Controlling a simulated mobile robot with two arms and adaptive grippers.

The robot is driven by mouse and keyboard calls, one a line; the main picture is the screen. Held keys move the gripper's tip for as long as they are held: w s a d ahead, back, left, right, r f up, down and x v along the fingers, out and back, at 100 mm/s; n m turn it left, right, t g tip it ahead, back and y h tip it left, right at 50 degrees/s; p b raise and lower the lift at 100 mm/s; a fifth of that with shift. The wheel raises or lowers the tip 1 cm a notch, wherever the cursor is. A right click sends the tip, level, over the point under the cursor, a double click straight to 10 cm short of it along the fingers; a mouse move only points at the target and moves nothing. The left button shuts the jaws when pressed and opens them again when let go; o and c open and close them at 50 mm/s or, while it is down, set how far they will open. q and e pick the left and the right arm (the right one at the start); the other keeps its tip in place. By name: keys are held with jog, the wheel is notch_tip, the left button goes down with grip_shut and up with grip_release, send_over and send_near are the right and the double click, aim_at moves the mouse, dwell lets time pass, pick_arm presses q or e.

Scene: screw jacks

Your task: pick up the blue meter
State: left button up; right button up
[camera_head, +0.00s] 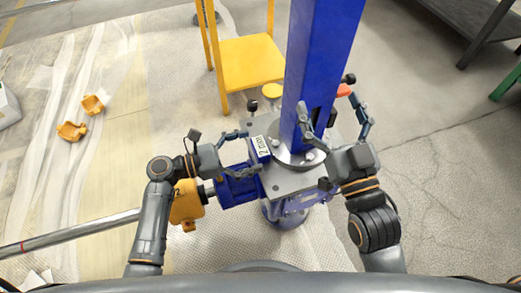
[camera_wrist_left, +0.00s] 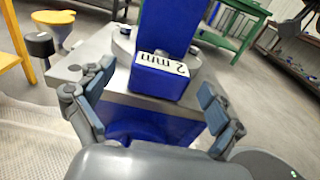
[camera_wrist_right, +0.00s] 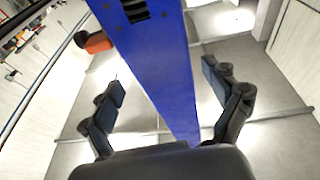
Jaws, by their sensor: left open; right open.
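The blue meter (camera_head: 261,149) is a small blue block with a white "2 mm" label. It sits on the grey plate (camera_head: 284,183) beside the tall blue column (camera_head: 318,70). In the left wrist view the meter (camera_wrist_left: 160,78) lies ahead between the fingers. My left gripper (camera_head: 243,153) is open just left of the meter, with its fingers apart on either side and no clear contact. My right gripper (camera_head: 332,113) is open at the column's right side. In the right wrist view its fingers stand to either side of the column (camera_wrist_right: 160,70). The meter's lower part is partly hidden.
A blue motor (camera_head: 238,188) with a yellow part (camera_head: 187,204) sits below my left gripper. A yellow stool (camera_head: 250,60) stands behind the plate. An orange-red knob (camera_head: 344,90) is near my right fingers. Orange pieces (camera_head: 72,131) lie on the floor at left.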

aim_at(254, 150)
pick_arm(q)
jog(key=shift+b+x, duration=0.35)
jog(key=shift+x, duration=1.15)
jog(key=c, duration=1.5)
pick_arm(e)
jog(key=r, duration=0.1)
jog(key=s+r+t, duration=0.1)
jog(key=r+t+y, duration=0.1)
jog(key=r, duration=0.1)
jog(key=shift+s+a, duration=0.1)
jog(key=shift+s, duration=0.2)
